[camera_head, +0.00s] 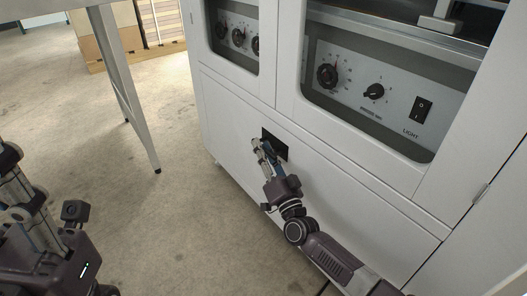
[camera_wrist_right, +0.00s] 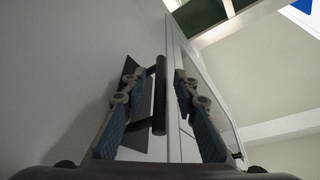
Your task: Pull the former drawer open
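The former drawer (camera_head: 235,135) is the white lower front of the machine, and it looks shut and flush. Its black handle (camera_head: 274,144) stands upright on the left part of that front. In the right wrist view the handle bar (camera_wrist_right: 160,95) runs between the two fingers of my right gripper (camera_wrist_right: 162,98). The fingers are apart, one on each side of the bar, with gaps visible. My right gripper (camera_head: 265,150) partly covers the handle in the head view. My left gripper (camera_head: 30,205) is at the lower left, away from the machine and cut off by the edge; its opening is unclear.
Control panels with knobs (camera_head: 375,92) and a light switch (camera_head: 422,108) sit above the drawer. A grey table leg (camera_head: 128,90) stands left of the machine. The concrete floor (camera_head: 160,215) before the drawer front is clear. Wooden crates (camera_head: 155,25) stand behind.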

